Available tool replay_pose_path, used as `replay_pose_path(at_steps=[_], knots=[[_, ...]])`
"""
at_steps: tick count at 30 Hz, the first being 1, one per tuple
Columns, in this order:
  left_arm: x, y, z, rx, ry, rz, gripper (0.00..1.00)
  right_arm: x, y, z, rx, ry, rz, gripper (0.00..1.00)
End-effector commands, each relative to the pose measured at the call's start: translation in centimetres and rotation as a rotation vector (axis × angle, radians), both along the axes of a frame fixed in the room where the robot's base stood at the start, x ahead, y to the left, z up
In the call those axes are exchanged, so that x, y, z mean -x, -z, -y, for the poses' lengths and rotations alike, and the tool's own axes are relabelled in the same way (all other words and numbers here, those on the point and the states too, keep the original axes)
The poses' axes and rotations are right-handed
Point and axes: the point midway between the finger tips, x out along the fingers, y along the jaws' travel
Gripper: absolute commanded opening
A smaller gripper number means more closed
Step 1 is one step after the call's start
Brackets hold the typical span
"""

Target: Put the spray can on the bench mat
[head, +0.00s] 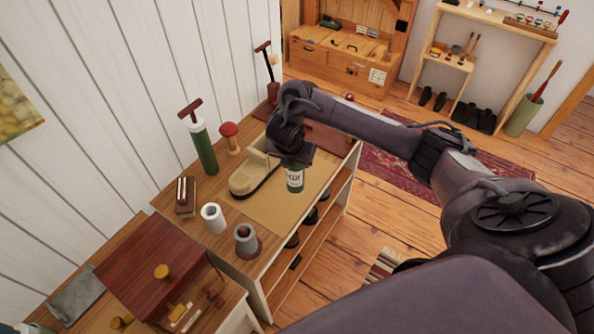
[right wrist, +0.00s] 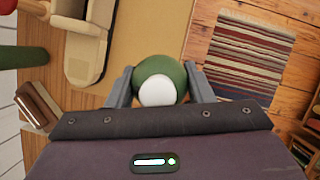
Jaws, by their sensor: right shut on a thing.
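The spray can (head: 295,180) is green with a pale label and hangs upright under my right gripper (head: 292,160). In the right wrist view the spray can (right wrist: 160,82) shows its white cap and green shoulder between the two grey fingers (right wrist: 160,88), which are shut on it. The tan bench mat (head: 283,213) lies on the bench; the can appears over its right part. I cannot tell whether the can's base touches the mat. The mat also shows in the right wrist view (right wrist: 150,30). My left gripper is not in view.
A cream boot (head: 252,178) stands on the mat's left part, close to the can. A green pump (head: 203,145), a red-topped mushroom-shaped thing (head: 230,138), a white roll (head: 213,217) and a grey cup-shaped thing (head: 246,240) stand around the mat. The mat's front part is clear.

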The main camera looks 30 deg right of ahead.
Motion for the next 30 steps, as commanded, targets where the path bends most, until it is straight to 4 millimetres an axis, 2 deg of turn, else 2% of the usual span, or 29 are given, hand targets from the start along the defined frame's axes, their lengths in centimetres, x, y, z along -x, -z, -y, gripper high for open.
replay_pose_path(at_steps=[1,5,7,10,17,24,30], knots=[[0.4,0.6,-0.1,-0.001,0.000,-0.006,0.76,0.1,1.0,-0.2,-0.004,0.001,-0.004,0.05],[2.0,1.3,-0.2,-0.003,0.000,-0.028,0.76,0.4,2.4,0.2,-0.003,0.011,-0.012,0.05],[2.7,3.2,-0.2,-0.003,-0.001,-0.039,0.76,0.4,4.2,0.3,0.000,0.009,-0.011,0.05],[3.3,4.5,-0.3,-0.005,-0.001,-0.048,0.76,0.3,5.4,0.4,0.001,0.009,-0.008,0.05],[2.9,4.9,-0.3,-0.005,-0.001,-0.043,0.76,0.3,6.9,0.4,0.002,0.009,-0.009,0.05],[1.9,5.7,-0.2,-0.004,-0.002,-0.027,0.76,0.3,10.2,0.4,0.001,0.009,-0.010,0.05],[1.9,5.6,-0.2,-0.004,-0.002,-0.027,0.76,0.2,10.5,0.4,0.002,0.008,-0.007,0.05]])
